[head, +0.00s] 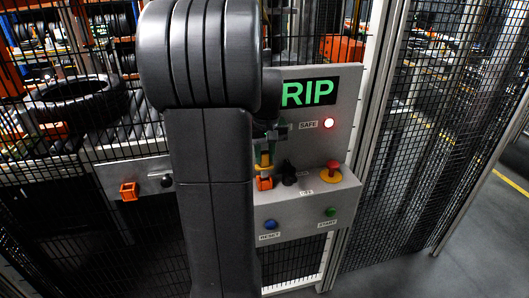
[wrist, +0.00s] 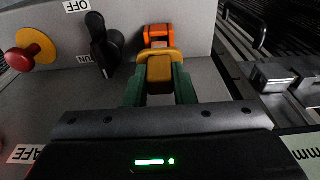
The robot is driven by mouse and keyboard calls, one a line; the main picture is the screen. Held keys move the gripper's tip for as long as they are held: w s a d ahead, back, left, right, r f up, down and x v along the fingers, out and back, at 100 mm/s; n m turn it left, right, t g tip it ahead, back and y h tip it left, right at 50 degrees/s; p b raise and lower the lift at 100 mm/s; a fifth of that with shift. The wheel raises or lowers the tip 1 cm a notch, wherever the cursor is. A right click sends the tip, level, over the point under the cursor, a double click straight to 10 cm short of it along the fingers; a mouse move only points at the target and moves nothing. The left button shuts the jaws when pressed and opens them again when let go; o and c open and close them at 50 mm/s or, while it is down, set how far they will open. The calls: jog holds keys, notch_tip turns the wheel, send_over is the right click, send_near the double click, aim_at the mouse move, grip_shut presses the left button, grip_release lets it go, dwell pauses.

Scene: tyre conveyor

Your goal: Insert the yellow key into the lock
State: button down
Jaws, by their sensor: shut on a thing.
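My gripper (wrist: 160,82) has green fingers and is shut on the yellow key (wrist: 160,66), seen in the middle of the wrist view. The orange lock (wrist: 158,35) sits on the grey panel right beyond the key, in line with it. In the head view the key (head: 264,161) is just above the orange lock (head: 264,184), at the left of the control box, below my gripper (head: 266,147). The key's front end is hidden, so I cannot tell whether it touches or enters the lock. My arm covers much of the head view's middle.
Close beside the lock stands a black rotary switch (wrist: 101,42), then a red stop button (wrist: 20,61) on a yellow base. The control box also has blue (head: 270,224) and green (head: 330,212) buttons. Mesh fencing (head: 400,150) surrounds the panel. Another orange part (head: 128,191) is at left.

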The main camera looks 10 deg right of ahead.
aim_at(264, 165)
jog(key=shift+f+b, duration=0.9)
jog(key=shift+f, duration=0.8)
jog(key=c, duration=1.1)
grip_release()
jog(key=shift+r, duration=0.1)
jog(key=r, duration=0.4)
jog(key=s+r, duration=0.1)
jog(key=r, duration=0.8)
jog(key=shift+s+r, duration=0.25)
jog(key=shift+s, duration=0.1)
jog(key=shift+f, duration=0.15)
